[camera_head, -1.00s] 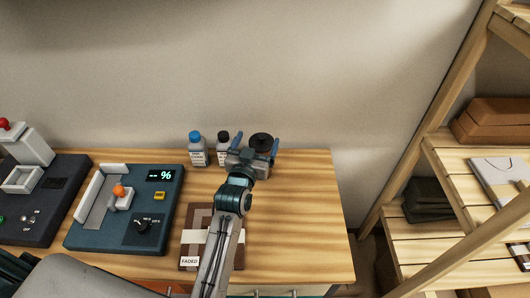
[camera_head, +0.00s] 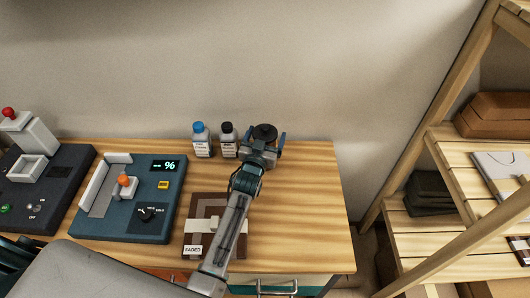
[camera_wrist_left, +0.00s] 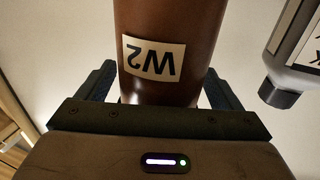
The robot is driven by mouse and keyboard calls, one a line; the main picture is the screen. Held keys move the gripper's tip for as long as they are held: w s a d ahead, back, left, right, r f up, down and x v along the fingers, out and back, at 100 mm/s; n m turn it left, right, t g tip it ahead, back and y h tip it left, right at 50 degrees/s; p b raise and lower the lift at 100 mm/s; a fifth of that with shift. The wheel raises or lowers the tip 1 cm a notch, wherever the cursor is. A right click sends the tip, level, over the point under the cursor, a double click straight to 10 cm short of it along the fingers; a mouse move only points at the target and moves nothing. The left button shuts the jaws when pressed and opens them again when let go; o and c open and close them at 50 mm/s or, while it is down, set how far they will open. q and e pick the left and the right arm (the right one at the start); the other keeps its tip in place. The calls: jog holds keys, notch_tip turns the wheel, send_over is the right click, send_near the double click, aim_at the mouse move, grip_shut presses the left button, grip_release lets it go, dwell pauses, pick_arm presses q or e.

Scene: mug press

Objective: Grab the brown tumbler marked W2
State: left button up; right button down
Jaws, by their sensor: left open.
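The brown tumbler (camera_wrist_left: 165,25) fills the upper middle of the left wrist view, with a white W2 label (camera_wrist_left: 153,58) upside down on its side. In the head view its dark round top (camera_head: 265,131) shows at the back of the bench, right of two bottles; its body is hidden by my gripper. My left gripper (camera_head: 265,141) is open, with one finger on each side of the tumbler. The wrist view shows the fingers flanking it; whether they touch it I cannot tell. My right gripper is not in view.
A blue-capped bottle (camera_head: 202,142) and a black-capped bottle (camera_head: 228,142) stand just left of the tumbler. A press machine (camera_head: 125,200) and a book-like FADED item (camera_head: 200,215) lie nearer. The wall is close behind; the bench's right end is clear.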

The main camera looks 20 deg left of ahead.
pick_arm(q)
jog(key=shift+w, duration=0.35)
jog(key=shift+s, duration=0.1)
jog(key=shift+c, duration=0.7)
jog(key=c, duration=1.4)
